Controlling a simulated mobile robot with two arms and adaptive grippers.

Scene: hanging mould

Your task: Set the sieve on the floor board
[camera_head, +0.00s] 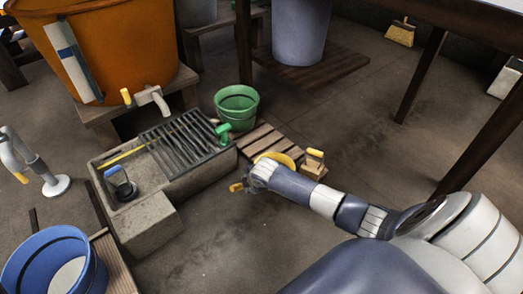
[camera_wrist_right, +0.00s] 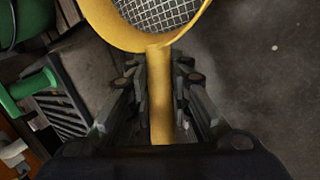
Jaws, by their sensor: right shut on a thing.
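The sieve (camera_head: 283,158) has a yellow rim, and it also shows with its metal mesh in the right wrist view (camera_wrist_right: 160,12). Its yellow handle (camera_wrist_right: 160,95) lies between the fingers of my right gripper (camera_wrist_right: 160,90), which is shut on it. In the head view, my right gripper (camera_head: 250,183) and wrist hide part of the sieve. The slatted wooden floor board (camera_head: 262,139) lies beside the stone trough. The sieve overlaps its near part in the picture; I cannot tell the height between them. My left gripper is not in view.
A wooden block with a yellow top (camera_head: 313,163) stands at the board's right end. A green bucket (camera_head: 237,106) stands behind the board. The stone trough (camera_head: 150,214) with a dark grate (camera_head: 185,143) is to the left. Bare floor lies in front.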

